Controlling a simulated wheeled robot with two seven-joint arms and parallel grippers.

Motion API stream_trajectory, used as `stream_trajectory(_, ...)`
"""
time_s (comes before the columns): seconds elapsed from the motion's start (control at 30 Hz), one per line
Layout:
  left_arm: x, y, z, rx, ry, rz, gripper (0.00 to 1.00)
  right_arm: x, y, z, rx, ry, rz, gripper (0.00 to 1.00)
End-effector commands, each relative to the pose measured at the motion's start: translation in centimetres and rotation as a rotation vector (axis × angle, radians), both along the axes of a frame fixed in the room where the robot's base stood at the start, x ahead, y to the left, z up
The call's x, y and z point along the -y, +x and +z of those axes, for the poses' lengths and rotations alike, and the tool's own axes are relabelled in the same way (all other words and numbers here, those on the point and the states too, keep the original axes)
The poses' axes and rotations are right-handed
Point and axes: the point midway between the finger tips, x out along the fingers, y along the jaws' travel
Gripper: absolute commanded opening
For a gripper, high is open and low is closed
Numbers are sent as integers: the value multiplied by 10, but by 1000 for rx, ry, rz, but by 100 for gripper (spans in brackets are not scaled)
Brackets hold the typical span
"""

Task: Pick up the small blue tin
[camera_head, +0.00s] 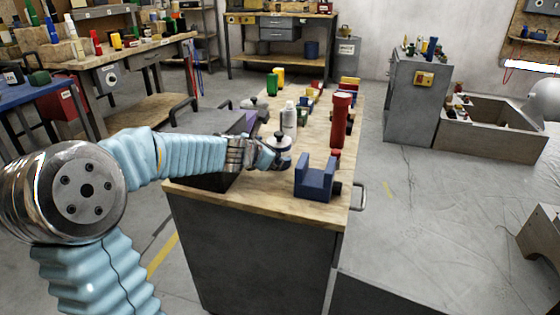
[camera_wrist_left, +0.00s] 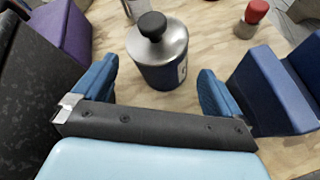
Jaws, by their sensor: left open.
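The small blue tin (camera_head: 281,148) stands upright on the wooden top of the workbench (camera_head: 245,200). In the left wrist view the tin (camera_wrist_left: 160,72) has a dark blue body, a silver shoulder and a black cap. My left gripper (camera_head: 274,158) is low over the bench top beside the tin. In the left wrist view its blue fingers are spread, one on either side of the tin, with visible gaps. Part of the tin is hidden by the gripper in the head view. My right gripper is not in view.
A blue U-shaped block (camera_head: 314,183) stands right of the gripper. A white bottle (camera_head: 289,120) is behind the tin, and a red flashlight-like object (camera_head: 340,120) stands to the right. A dark bin with a purple item (camera_head: 250,121) lies left. Bare wood shows in front of the tin.

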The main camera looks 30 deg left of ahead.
Motion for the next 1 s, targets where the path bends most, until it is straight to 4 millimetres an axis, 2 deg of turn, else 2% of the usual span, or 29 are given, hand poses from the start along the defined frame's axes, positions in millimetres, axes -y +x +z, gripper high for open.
stream_trajectory(0.1, -4, 15, -7, -2, -1, -1, 100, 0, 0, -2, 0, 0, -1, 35)
stream_trajectory(0.23, -4, 25, -16, -2, -1, 1, 100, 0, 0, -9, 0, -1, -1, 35)
stream_trajectory(0.43, 0, 23, -23, 0, -1, 5, 100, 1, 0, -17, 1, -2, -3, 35)
stream_trajectory(0.77, 1, 23, -22, 0, 0, 6, 100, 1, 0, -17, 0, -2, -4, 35)
stream_trajectory(1.0, 1, 23, -22, 0, 0, 6, 63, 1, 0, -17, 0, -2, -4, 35)
